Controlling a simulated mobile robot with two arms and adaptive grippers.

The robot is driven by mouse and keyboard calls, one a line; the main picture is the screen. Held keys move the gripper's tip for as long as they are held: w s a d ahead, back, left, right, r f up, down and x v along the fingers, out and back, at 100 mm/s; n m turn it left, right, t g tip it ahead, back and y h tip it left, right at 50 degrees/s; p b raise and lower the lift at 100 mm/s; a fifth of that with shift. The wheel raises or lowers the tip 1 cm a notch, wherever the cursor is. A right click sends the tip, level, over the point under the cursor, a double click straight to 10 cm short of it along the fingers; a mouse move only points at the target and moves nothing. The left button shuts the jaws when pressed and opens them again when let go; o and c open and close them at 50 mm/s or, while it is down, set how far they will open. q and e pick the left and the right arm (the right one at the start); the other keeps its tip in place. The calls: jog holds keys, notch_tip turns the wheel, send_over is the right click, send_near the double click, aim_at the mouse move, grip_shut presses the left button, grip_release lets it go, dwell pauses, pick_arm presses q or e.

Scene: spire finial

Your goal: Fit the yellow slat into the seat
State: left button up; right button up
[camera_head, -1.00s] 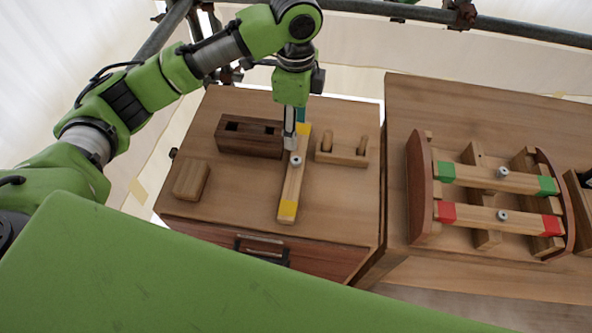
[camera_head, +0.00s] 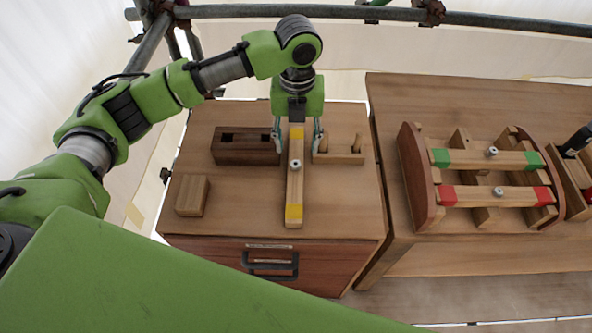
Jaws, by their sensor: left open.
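The yellow slat (camera_head: 295,185) is a wooden bar with yellow ends and a grey knob in its middle. It lies lengthwise on the left cabinet top. My left gripper (camera_head: 298,142) points down over its far end, with its fingers apart, one on each side of the slat. I cannot tell whether the fingers touch it. The wooden frame (camera_head: 413,172) on the right table holds a green-ended slat (camera_head: 485,158) and a red-ended slat (camera_head: 497,196) across its supports. Which part is the seat for the yellow slat is not clear. My right gripper is not in view.
A dark slotted block (camera_head: 243,152) and a pegged wooden holder (camera_head: 343,158) flank the gripper. A small wooden block (camera_head: 193,195) sits at the left. A box with a dark tool (camera_head: 572,180) is at the far right. Scaffold pipes (camera_head: 330,12) run behind.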

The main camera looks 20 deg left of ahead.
aim_at(295, 163)
pick_arm(q)
notch_tip(295, 163, down, 3)
jog(key=shift+f, duration=0.2)
jog(key=shift+s+a+f+p, duration=0.1)
jog(key=shift+f+p, duration=0.4)
jog(key=shift+f, duration=0.1)
notch_tip(295, 163, down, 4)
jog(key=shift+a+r+p, duration=0.1)
jog(key=shift+r+p, duration=0.1)
jog(key=shift+p, duration=0.3)
jog(key=shift+f, duration=0.3)
grip_shut()
